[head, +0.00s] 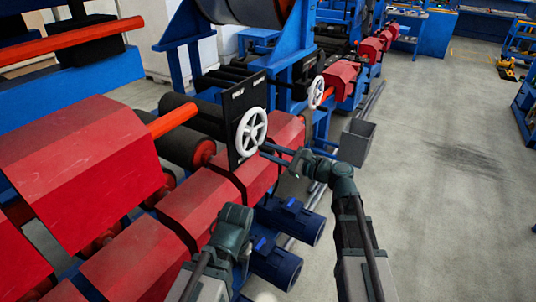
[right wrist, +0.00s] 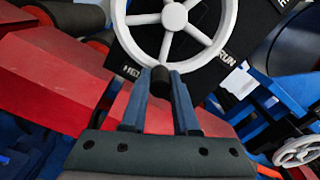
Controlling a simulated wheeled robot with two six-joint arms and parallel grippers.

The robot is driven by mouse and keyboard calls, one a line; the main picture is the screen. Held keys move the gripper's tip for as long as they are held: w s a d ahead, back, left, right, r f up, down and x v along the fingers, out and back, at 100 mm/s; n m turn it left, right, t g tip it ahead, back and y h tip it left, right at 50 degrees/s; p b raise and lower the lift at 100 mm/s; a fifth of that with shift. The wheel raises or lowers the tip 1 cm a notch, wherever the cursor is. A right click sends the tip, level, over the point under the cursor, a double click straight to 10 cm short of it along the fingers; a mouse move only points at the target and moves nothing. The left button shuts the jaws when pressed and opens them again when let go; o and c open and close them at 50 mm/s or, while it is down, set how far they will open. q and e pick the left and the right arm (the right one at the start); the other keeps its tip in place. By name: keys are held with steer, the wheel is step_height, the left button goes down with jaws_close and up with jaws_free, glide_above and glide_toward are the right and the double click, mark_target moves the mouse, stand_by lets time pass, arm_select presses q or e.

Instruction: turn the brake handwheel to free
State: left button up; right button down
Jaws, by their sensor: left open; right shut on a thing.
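The white spoked handwheel (head: 251,131) stands on a black panel (head: 238,112) with small white lettering near its top edge. The wheel also fills the top of the right wrist view (right wrist: 175,17), partly cut off. My right gripper (head: 264,151) is at the wheel's lower right side. In the right wrist view its two fingers (right wrist: 160,85) are shut on a short black knob (right wrist: 160,80) at the rim. Panel lettering beside the wheel includes "RUN". My left gripper (head: 238,232) is open, low in the head view, away from the wheel; its fingers are hard to make out.
A second white handwheel (head: 316,92) stands farther back. Red covers (head: 205,205) run along the machine below the panel, with blue motors (head: 290,220) beside them. A grey bin (head: 356,141) stands past my right arm. The floor (head: 450,190) to the right is clear.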

mark_target(254, 113)
steer(key=r+n+p, duration=0.3)
steer(key=r+n, duration=0.1)
steer(key=n, duration=0.4)
steer(key=w+r+n+p, duration=0.1)
steer(key=r+n+p, duration=0.3)
steer(key=n, duration=0.4)
steer(key=d+r+n+p, duration=0.1)
steer(key=r+n+p, duration=0.2)
steer(key=n, duration=0.5)
steer(key=shift+w+d+r+p, duration=0.1)
steer(key=shift+w+r+p, duration=0.25)
steer(key=shift+p, duration=0.35)
steer(key=s+n, duration=0.1)
steer(key=n, duration=0.1)
steer(key=a+r+n+p, duration=0.1)
steer(key=n, duration=0.1)
steer(key=shift+s, duration=0.4)
steer(key=shift+s+a+r+n, duration=0.1)
steer(key=shift+s+a+n, duration=0.35)
steer(key=shift+n, duration=0.6)
steer(key=shift+s+a+n, duration=0.3)
steer(key=shift+s+n, duration=0.15)
steer(key=shift+n, duration=0.6)
steer(key=c, duration=0.7)
jaws_free()
